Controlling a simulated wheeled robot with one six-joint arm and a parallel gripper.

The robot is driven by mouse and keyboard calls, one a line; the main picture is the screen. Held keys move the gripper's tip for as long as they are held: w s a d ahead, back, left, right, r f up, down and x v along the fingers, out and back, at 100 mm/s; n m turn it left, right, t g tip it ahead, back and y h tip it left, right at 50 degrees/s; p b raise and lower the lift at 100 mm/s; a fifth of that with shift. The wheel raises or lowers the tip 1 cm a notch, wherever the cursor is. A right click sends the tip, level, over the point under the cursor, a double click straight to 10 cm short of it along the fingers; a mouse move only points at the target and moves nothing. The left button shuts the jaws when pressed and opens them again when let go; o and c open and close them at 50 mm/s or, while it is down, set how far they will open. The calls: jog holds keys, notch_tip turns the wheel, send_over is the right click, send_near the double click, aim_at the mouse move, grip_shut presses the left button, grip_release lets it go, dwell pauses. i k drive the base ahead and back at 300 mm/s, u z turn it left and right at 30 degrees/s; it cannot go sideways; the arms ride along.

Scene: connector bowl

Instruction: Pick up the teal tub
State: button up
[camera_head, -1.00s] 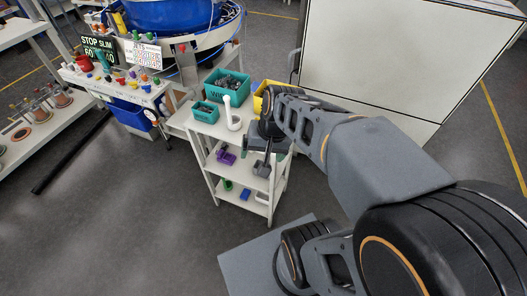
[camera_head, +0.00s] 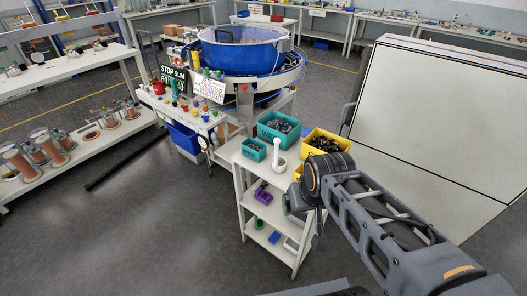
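Two teal tubs stand on the top of a white shelf cart. The larger teal tub (camera_head: 279,138) is at the back and holds dark small parts. The smaller teal tub (camera_head: 253,150) is at the front left, also with dark parts in it. My gripper (camera_head: 313,228) hangs in front of the cart's right side, to the right of and lower in the picture than both tubs, apart from them. It is small and dark here, and its fingers cannot be made out clearly.
A yellow tub (camera_head: 327,142) of parts and a white upright object (camera_head: 278,164) share the cart top (camera_head: 254,169). Purple (camera_head: 263,195), green (camera_head: 257,223) and blue (camera_head: 274,238) items lie on lower shelves. A blue bowl machine (camera_head: 243,55) stands behind.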

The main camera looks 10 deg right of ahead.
aim_at(256, 150)
jog(key=z, duration=0.1)
jog(key=k, duration=0.4)
jog(key=u, duration=1.3)
jog(key=i, duration=0.75)
jog(key=u, duration=0.45)
jog(key=i, duration=0.9)
jog(key=z, duration=0.8)
jog(key=i, duration=0.7)
jog(key=z, duration=0.6)
